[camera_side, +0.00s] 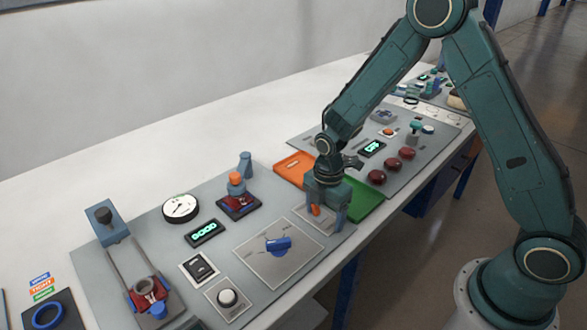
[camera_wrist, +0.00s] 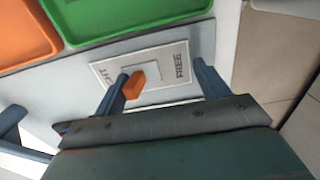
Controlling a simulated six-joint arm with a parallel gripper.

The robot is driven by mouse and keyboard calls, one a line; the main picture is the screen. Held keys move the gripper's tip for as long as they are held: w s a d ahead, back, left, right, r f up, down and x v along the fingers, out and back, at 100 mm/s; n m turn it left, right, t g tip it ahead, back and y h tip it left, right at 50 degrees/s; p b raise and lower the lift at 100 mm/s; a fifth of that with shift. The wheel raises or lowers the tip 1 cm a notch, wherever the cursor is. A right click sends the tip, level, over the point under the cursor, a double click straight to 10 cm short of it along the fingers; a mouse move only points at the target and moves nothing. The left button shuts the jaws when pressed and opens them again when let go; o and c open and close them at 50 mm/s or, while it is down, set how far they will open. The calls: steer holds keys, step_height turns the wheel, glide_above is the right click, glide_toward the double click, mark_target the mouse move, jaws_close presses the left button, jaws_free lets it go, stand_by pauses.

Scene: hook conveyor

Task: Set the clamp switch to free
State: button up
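The clamp switch is a pale plate (camera_wrist: 150,62) with an orange lever (camera_wrist: 136,82), which also shows in the side view (camera_side: 315,210). The word FREE is printed at the plate's right end in the wrist view. The label at the other end is partly hidden, and the lever stands nearer that end. My gripper (camera_wrist: 161,71) is open over the plate, its fingers spread wide. The lever is between the fingers, close against the left one; I cannot tell whether they touch. In the side view my gripper (camera_side: 325,222) is low over the plate.
An orange tray (camera_side: 293,165) and a green tray (camera_side: 365,200) lie just behind my gripper. A blue rotary knob (camera_side: 278,245) on its own plate is in front of it. Red buttons (camera_side: 392,167) stand on the farther panel.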

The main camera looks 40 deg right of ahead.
steer(key=shift+s, duration=0.65)
steer(key=shift+w, duration=0.35)
stand_by(0.8)
steer(key=shift+r, duration=0.15)
steer(key=shift+r, duration=0.2)
step_height(320, 180, up, 6)
steer(key=shift+r, duration=0.15)
stand_by(0.6)
